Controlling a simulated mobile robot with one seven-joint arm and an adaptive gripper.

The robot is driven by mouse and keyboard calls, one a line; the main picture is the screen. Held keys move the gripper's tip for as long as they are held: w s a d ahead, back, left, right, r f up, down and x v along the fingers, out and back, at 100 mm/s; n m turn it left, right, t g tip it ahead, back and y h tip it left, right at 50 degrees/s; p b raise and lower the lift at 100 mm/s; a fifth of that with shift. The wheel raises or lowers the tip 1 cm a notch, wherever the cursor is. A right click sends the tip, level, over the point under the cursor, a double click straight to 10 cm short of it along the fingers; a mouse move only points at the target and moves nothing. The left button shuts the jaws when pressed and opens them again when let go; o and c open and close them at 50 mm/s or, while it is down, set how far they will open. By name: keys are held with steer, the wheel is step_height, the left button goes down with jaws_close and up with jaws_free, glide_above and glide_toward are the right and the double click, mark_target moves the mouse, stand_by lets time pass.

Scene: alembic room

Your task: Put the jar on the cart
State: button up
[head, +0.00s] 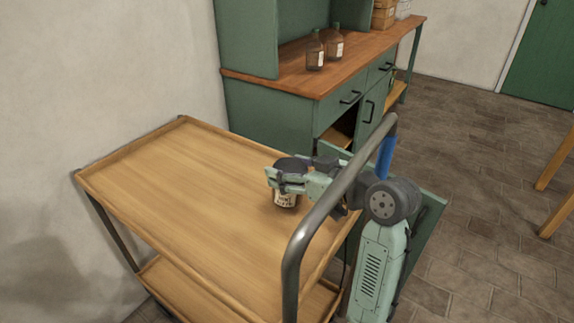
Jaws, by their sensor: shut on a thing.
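A small jar (286,200) with a dark lid and a pale label shows at the right part of the cart's top. My gripper (287,181) is shut on the jar from the right side, and its fingers hide part of the jar's middle. The jar looks upright. Its base appears at or just above the wooden top shelf; I cannot tell whether it touches. The cart (180,190) has a wooden top with a raised rim, and a lower shelf.
The cart's grey handle (310,225) rises in front of my arm. Behind stands a green cabinet (270,115) with a wooden counter holding two brown bottles (325,48); a lower door is open. The rest of the cart's top is empty. A wall borders the left.

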steer(key=shift+w+a+r+g+h+p, duration=0.3)
steer(key=shift+r, duration=0.05)
steer(key=shift+f, duration=1.15)
steer(key=shift+f, duration=0.25)
steer(key=o, duration=1.4)
steer(key=shift+r, duration=0.1)
steer(key=shift+d+r, duration=0.15)
steer(key=shift+r, duration=0.1)
steer(key=b+v, duration=0.2)
steer(key=v, duration=0.9)
steer(key=shift+s+r, duration=0.25)
steer(key=shift+s, duration=0.05)
steer(key=shift+d, duration=0.1)
